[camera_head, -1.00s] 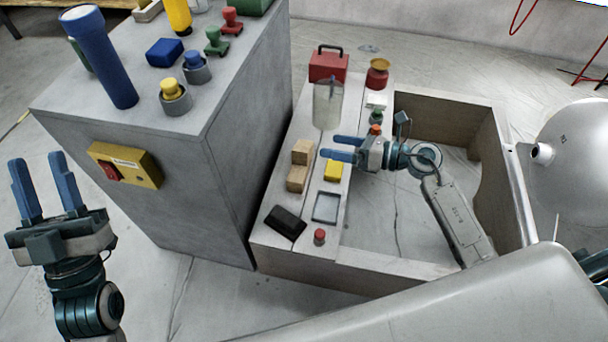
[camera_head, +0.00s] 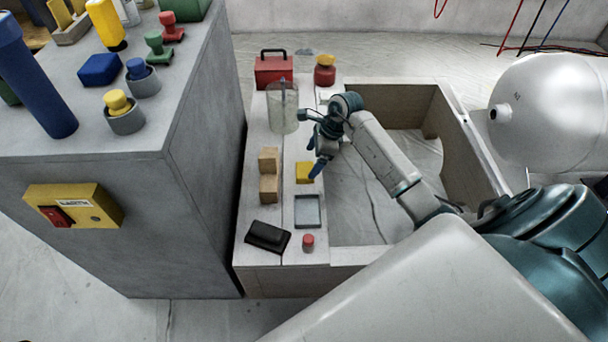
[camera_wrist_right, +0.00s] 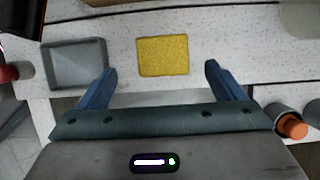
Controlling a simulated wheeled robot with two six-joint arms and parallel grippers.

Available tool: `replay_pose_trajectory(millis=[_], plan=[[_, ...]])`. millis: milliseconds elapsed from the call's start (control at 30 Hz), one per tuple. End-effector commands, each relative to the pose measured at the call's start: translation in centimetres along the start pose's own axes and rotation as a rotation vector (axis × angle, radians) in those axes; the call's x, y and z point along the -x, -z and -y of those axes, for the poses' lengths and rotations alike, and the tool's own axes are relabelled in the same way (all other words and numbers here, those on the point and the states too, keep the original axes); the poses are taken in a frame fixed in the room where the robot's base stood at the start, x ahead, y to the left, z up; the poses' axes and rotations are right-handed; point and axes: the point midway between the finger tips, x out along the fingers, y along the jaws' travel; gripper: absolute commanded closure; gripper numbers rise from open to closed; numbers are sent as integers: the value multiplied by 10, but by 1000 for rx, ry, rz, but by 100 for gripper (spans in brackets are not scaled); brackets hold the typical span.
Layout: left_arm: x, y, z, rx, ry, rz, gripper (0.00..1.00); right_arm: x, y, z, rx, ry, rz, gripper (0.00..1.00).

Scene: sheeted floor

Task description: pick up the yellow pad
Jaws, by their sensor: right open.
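The yellow pad (camera_head: 304,172) lies flat on the narrow white bench top, between the wooden blocks and the open bin. In the right wrist view the pad (camera_wrist_right: 162,55) is a rough yellow rectangle, centred just beyond the fingertips. My right gripper (camera_head: 316,160) hangs by the pad's right side, its blue fingers pointing down. In the right wrist view the right gripper (camera_wrist_right: 160,75) is open, with nothing between its fingers and the pad not touched. My left gripper is out of view.
A grey tray (camera_head: 307,211), a red button (camera_head: 308,243) and a black box (camera_head: 268,237) lie nearer on the bench. Wooden blocks (camera_head: 268,176) stand left of the pad. A clear jug (camera_head: 283,108) and red toolbox (camera_head: 273,70) stand farther back. A grey cabinet (camera_head: 190,200) rises at left.

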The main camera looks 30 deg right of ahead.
Motion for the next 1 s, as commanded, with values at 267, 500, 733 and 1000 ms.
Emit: replay_pose_trajectory(millis=[267,500,733,1000], plan=[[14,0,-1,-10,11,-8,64,-36,2,4,-2,-1,3,11],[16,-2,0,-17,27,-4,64,-52,1,4,-1,0,1,11],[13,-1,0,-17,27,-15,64,-52,1,4,-1,1,1,29],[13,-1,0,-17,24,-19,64,-51,1,4,-1,1,1,59]])
